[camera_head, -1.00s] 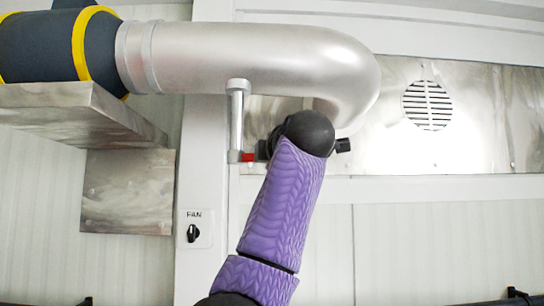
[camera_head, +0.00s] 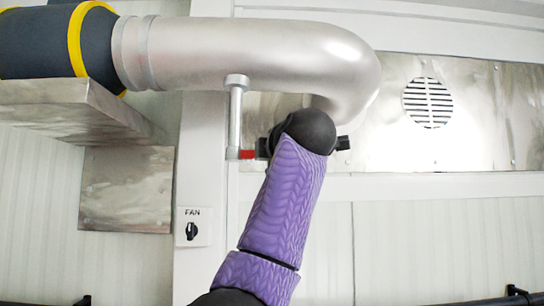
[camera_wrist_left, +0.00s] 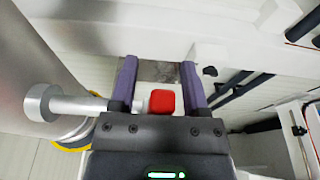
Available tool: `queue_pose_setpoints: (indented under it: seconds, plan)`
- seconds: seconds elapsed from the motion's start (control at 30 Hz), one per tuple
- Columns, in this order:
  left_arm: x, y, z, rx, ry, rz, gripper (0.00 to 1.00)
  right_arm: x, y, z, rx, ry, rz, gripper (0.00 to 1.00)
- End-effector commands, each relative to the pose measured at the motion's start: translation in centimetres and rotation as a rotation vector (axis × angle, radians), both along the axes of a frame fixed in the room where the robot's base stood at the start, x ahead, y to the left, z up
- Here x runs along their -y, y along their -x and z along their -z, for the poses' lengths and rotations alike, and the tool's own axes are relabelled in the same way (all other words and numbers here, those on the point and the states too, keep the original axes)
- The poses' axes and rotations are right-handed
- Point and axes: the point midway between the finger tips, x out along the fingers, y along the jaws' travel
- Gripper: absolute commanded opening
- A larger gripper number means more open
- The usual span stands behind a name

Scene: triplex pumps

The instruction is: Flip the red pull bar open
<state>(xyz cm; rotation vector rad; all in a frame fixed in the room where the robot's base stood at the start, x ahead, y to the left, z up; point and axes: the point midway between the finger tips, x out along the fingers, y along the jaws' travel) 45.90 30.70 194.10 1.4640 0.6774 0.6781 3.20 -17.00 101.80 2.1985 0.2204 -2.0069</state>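The red pull bar (camera_head: 247,154) shows as a small red piece at the lower end of a grey metal post (camera_head: 236,120) under the large silver duct. My left arm comes up from the bottom in the head view, and its dark wrist hides the rest of the bar and the gripper's fingers. In the left wrist view my left gripper (camera_wrist_left: 160,68) is open. The bar's red end (camera_wrist_left: 161,101) lies between its two purple fingers, close to the palm, with a visible gap on each side. My right gripper is not in view.
The silver duct (camera_head: 255,55) bends down just above and behind my left wrist. A metal ledge (camera_head: 75,108) juts out at left. A FAN switch (camera_head: 192,230) sits on the wall post. A round vent (camera_head: 428,103) is at right.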

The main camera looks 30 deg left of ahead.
Motion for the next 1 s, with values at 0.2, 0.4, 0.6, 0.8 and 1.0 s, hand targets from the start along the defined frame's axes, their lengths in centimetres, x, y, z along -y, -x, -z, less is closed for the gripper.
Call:
queue_pose_setpoints:
  seconds: [0.2, 0.4, 0.6, 0.8, 1.0]
  plan:
    - [0.8, 0.6, 0.3, 0.001, 0.0, 0.002, 0.59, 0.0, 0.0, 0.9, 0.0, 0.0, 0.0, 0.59]
    - [4.7, 3.8, 0.6, 0.004, -0.002, 0.003, 0.59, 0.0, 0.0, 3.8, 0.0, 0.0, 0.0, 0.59]
    - [7.3, 6.1, 0.2, 0.001, 0.0, 0.002, 0.59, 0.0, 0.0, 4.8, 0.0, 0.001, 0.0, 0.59]
    - [7.6, 6.4, 0.0, -0.001, 0.001, 0.0, 0.59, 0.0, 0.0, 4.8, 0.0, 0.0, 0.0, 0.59]
    - [7.6, 6.4, 0.0, 0.0, 0.0, 0.0, 0.59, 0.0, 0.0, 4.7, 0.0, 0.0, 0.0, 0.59]
